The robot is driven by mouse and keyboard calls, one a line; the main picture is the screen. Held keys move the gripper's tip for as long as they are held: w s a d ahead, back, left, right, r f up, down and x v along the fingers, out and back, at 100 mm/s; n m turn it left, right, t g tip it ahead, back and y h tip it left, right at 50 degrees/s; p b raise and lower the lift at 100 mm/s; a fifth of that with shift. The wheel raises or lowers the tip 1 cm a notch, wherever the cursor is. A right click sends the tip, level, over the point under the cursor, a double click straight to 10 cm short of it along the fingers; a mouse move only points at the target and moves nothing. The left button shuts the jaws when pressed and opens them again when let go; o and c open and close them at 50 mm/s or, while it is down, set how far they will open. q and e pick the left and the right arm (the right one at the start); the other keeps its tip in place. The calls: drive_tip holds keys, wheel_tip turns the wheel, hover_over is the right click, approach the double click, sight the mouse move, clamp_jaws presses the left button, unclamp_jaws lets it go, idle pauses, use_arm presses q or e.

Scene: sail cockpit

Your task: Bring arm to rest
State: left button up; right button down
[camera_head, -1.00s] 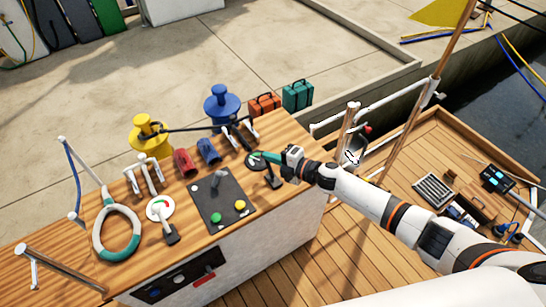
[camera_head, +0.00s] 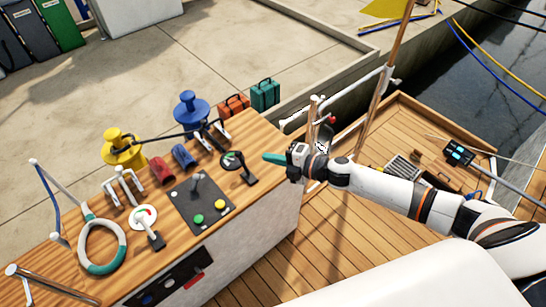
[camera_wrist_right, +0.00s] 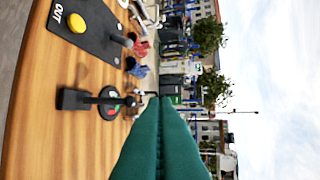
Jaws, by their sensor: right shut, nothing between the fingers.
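My right gripper (camera_head: 268,158) is shut and empty, with green fingers. My left gripper is not in view.
The wooden console (camera_head: 75,210) carries a black panel (camera_head: 202,206) with green and yellow buttons, a white-and-green ring (camera_head: 82,246), winches and other levers. Two cases (camera_head: 265,93) stand on the dock behind. A rail and wooden pole (camera_head: 385,75) rise behind my arm. Open deck lies below the arm.

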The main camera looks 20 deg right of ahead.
drive_tip(key=shift+w+d, duration=0.1)
idle(0.4)
drive_tip(key=s+d+f+m+g+h, duration=0.1)
drive_tip(key=s+d+f+m+h, duration=0.3)
drive_tip(key=f, duration=0.5)
drive_tip(key=s+d+f+m+h, duration=0.2)
drive_tip(key=s+f+m, duration=0.3)
drive_tip(key=f, duration=0.5)
drive_tip(key=s+d+f+m+g+h, duration=0.1)
drive_tip(key=s+d+f+m+h, duration=0.2)
drive_tip(key=f+m, duration=0.45)
drive_tip(key=s+a+f+m+g, duration=0.1)
drive_tip(key=s+f, duration=0.4)
drive_tip(key=s, duration=0.6)
drive_tip(key=s+a+f+m+g+h, duration=0.1)
drive_tip(key=s+a+f+m+g, duration=0.1)
drive_tip(key=s+f, duration=0.4)
drive_tip(key=s+a+f+m+g, duration=0.1)
drive_tip(key=s+f+m+g, duration=0.2)
drive_tip(key=s, duration=1.4)
wheel_tip(320, 180, down, 3)
drive_tip(key=shift+a+r+m+g+h, duration=0.2)
drive_tip(key=shift+m+g+h, duration=0.15)
drive_tip(key=shift+g, duration=0.75)
